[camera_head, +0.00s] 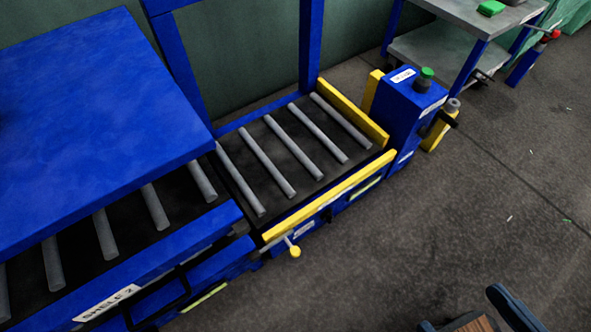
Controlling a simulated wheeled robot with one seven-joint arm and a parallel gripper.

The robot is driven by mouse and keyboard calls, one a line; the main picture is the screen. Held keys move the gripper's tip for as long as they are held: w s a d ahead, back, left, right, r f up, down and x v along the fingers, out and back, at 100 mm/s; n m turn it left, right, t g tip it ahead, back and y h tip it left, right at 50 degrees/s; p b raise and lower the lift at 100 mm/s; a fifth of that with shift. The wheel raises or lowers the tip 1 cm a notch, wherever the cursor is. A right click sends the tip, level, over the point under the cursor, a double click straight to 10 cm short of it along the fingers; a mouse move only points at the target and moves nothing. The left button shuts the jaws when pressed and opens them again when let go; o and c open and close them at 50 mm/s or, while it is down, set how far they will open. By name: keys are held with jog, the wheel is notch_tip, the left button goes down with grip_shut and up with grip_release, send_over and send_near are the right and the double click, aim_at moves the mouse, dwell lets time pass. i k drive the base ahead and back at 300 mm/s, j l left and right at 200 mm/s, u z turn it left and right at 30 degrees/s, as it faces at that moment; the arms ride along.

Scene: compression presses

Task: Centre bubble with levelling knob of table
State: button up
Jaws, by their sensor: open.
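The roller table (328,203) has a blue frame, grey rollers and yellow side rails. A small yellow-green strip (366,188) shows on its front side; no bubble can be made out in it. A yellow ball-ended knob (295,252) sticks out at the front left corner of the table. A grey round knob (453,104) stands beside the blue box at the right end. I cannot tell which knob is the levelling knob. My gripper cannot be made out in this view.
A blue shelf (90,120) overhangs rollers at the left. The blue box (402,110) has a green-topped button (427,73). A grey cart (440,50) stands at the back right. An unclear dark blue and brown object (512,306) is cut off below. Floor at right is clear.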

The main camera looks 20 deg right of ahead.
aim_at(327, 215)
jog(key=i+j+z, duration=0.15)
jog(key=i+j, duration=0.6)
